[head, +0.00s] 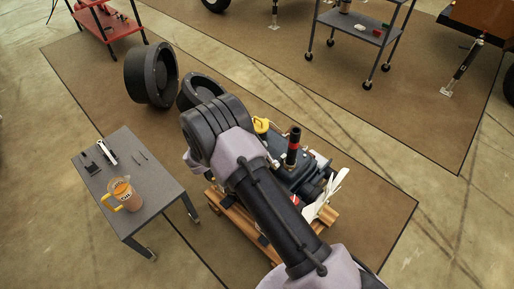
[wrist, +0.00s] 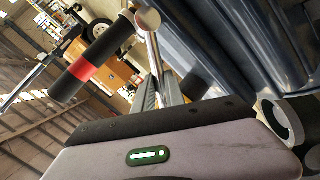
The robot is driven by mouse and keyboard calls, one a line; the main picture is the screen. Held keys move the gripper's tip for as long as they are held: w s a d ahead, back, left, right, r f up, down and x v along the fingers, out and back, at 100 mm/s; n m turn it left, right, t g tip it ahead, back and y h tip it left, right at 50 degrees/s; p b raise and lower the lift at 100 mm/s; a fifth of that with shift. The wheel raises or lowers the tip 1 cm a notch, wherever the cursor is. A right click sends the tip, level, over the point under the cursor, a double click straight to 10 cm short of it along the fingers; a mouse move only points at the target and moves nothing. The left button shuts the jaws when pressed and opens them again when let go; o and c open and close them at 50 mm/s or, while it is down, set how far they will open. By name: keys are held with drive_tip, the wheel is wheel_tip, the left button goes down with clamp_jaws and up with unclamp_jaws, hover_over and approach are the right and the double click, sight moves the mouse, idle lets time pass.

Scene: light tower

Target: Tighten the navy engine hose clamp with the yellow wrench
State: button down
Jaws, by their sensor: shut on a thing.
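The engine (head: 296,172) sits on a wooden stand in the head view. In the wrist view its dark navy body (wrist: 245,45) fills the upper right. My gripper (wrist: 165,92) is shut on a slim silver bar (wrist: 154,52), which runs up from between the fingers to a round end beside the engine. No yellow shows on the visible part of this bar, so I cannot tell whether it is the yellow wrench. I cannot make out the hose clamp. In the head view my own arm hides my gripper and part of the engine.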

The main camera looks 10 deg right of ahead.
drive_tip(key=shift+d+r, duration=0.1)
drive_tip(key=shift+r, duration=0.05)
drive_tip(key=shift+s+d+r+m+t+y, duration=0.2)
drive_tip(key=shift+s+r+m+t+y, duration=0.1)
drive_tip(key=shift+r+m+t, duration=0.15)
drive_tip(key=shift+d+b, duration=0.1)
drive_tip(key=shift+b, duration=0.3)
drive_tip(key=s+a, duration=0.2)
drive_tip(key=a, duration=0.1)
drive_tip(key=s+a, duration=0.1)
drive_tip(key=a, duration=0.1)
drive_tip(key=shift+f+b, duration=0.2)
drive_tip(key=shift+b, duration=0.2)
idle(0.3)
